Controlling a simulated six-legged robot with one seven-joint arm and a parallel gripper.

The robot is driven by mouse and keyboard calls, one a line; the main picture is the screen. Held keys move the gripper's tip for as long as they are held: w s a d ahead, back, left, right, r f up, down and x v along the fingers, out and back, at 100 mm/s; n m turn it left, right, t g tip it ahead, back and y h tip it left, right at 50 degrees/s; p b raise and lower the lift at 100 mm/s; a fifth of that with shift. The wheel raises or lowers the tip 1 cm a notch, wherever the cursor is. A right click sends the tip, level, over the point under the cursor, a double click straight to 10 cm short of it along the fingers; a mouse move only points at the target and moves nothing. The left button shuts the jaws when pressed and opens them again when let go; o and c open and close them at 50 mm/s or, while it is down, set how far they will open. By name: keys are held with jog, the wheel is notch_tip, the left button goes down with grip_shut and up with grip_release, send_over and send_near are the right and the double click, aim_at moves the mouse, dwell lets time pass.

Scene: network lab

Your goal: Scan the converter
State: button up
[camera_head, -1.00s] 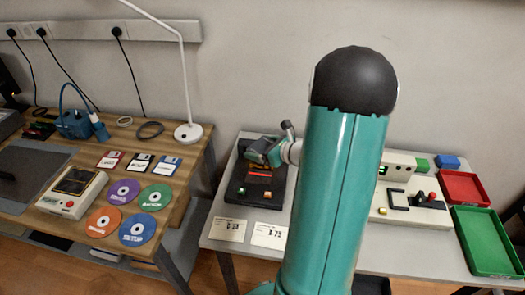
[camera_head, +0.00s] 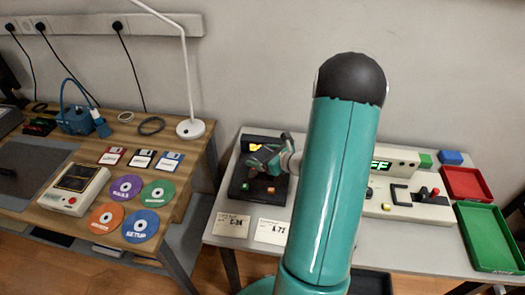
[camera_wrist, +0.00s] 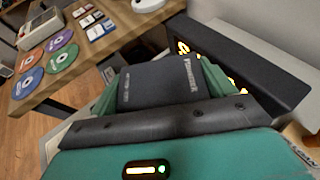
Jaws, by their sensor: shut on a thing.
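My gripper (camera_head: 266,155) is shut on a dark box (camera_wrist: 160,86) with small pale lettering that I cannot read surely. The box lies between the green fingers in the wrist view. I cannot tell for sure that it is the converter. In the head view my gripper holds it over the black scanner-like device (camera_head: 242,188) on the right table. That device has a lit amber display (camera_head: 255,147) behind my gripper, plus a green and an orange button. Whether the box touches it is hidden.
A white machine (camera_head: 412,207) with a green lit display and a red knob is partly behind my arm. Red (camera_head: 466,183) and green (camera_head: 492,236) trays lie at right. Two price-like cards (camera_head: 233,226) lie in front. The left table (camera_head: 182,207) holds discs, floppies and a lamp.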

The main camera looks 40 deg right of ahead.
dwell(0.3)
jog(key=shift+r, duration=3)
